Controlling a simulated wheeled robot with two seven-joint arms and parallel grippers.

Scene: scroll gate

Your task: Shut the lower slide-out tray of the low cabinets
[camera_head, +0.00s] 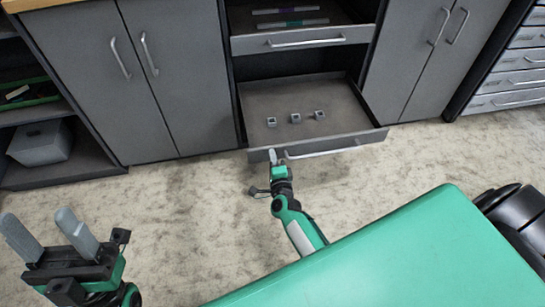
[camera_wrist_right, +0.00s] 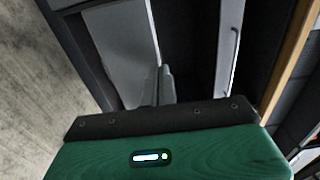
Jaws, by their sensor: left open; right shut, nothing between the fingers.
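The lower slide-out tray (camera_head: 285,97) is pulled out from the low cabinets, with its grey floor open to view. Its front carries a long bar handle (camera_head: 335,151). Several small grey blocks (camera_head: 295,118) lie on the tray floor. My right gripper (camera_head: 273,156) is at the left part of the tray's front, beside the left end of the handle. Its fingers (camera_wrist_right: 167,84) are shut and empty; whether they touch the front I cannot tell. My left gripper (camera_head: 38,220) is open and empty, low at the left, far from the tray.
An upper tray (camera_head: 300,40) with a handle sits above, holding some flat items. Closed cabinet doors (camera_head: 130,70) stand on the left and others (camera_head: 425,55) on the right. An open shelf at far left holds a grey bin (camera_head: 40,143). The carpet (camera_head: 190,215) before the cabinets is clear.

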